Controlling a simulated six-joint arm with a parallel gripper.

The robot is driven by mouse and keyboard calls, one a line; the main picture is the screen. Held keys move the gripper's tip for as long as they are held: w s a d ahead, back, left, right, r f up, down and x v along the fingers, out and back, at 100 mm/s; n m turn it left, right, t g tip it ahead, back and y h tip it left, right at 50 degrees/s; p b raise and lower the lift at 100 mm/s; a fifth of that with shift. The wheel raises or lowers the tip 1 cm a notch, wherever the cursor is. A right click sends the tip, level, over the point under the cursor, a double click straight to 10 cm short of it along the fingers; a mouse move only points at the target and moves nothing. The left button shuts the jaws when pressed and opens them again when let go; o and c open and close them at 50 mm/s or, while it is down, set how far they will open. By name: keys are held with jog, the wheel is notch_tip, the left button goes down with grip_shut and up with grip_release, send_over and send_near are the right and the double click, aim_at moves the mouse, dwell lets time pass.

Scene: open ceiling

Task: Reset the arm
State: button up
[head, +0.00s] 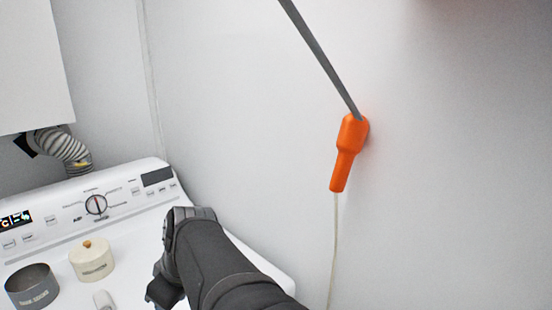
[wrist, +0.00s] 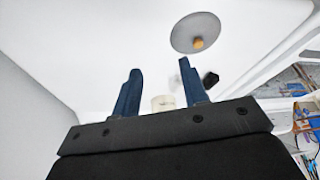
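My arm (head: 225,262) reaches in from the bottom of the head view, above the right part of a white washing machine top. The gripper's fingertips are hard to make out in that view. In the wrist view my gripper (wrist: 160,70) shows two blue fingers standing apart, with nothing held between them.
A grey open canister (head: 32,287) and a cream lidded canister (head: 92,260) stand left of my arm, near the control panel (head: 95,205). The wrist view shows a grey disc with a wooden knob (wrist: 195,32). An orange handle (head: 348,152) hangs by the right wall.

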jog(key=w+a+r, duration=0.3)
jog(key=w+a, duration=0.3)
jog(key=a, duration=0.4)
jog(key=w+a+r, duration=0.4)
jog(key=w+a, duration=0.3)
jog(key=a, duration=0.4)
jog(key=shift+w, duration=0.15)
